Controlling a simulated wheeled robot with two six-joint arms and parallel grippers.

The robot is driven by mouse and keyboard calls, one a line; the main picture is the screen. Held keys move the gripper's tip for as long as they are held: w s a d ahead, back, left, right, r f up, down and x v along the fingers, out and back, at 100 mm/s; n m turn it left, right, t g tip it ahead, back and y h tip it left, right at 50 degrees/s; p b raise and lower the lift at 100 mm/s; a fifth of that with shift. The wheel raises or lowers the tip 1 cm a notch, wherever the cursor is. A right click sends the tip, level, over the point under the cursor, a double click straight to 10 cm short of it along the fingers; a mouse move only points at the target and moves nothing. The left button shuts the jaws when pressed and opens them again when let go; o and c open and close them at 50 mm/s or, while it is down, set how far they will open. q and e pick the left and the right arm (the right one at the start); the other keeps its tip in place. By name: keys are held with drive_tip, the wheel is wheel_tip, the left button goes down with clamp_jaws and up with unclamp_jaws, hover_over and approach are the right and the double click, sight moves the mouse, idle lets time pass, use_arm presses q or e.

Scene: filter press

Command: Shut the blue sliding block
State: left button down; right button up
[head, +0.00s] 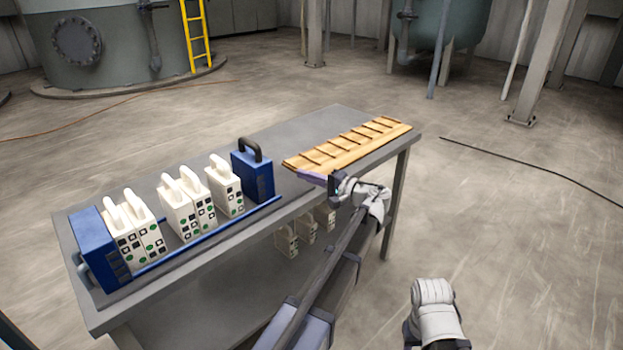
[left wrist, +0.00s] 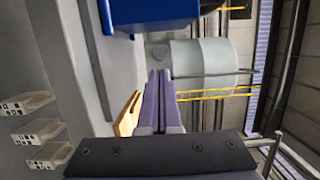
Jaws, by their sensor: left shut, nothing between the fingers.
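The blue sliding block (head: 252,174) with a black arched handle stands upright at the right end of the blue rails, just right of the rightmost white plate (head: 225,187); a narrow gap seems to lie between them. Several white plates with spotted faces stand in groups with gaps between. Another blue block (head: 98,245) stands at the left end. My left gripper (head: 308,177) is shut and empty, to the right of the sliding block, apart from it. In the left wrist view its closed fingers (left wrist: 159,85) point ahead, with a blue body (left wrist: 150,12) above. My right gripper's fingers are not visible.
A slatted wooden rack (head: 350,147) lies on the right of the grey table (head: 325,120), close to my left gripper. A blue rail (head: 210,238) runs along the front of the plates. More white plates (head: 287,241) sit on the lower shelf. The table's back strip is clear.

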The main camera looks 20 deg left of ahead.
sight(254, 188)
use_arm(q)
drive_tip(key=a, duration=0.3)
drive_tip(key=w+a, duration=0.1)
drive_tip(key=a, duration=0.1)
drive_tip(key=shift+a, duration=0.25)
drive_tip(key=s, duration=0.1)
drive_tip(key=s+a, duration=0.1)
drive_tip(key=s, duration=0.1)
drive_tip(key=shift+s, duration=0.15)
drive_tip(key=shift+s+a, duration=0.25)
drive_tip(key=shift+s, duration=0.05)
drive_tip(key=shift+s, duration=0.1)
drive_tip(key=s+a, duration=0.1)
drive_tip(key=s, duration=0.1)
drive_tip(key=s+a, duration=0.1)
drive_tip(key=s, duration=0.2)
drive_tip(key=s+a, duration=0.1)
drive_tip(key=s, duration=0.2)
drive_tip(key=shift+s+a, duration=0.1)
drive_tip(key=shift+a, duration=0.15)
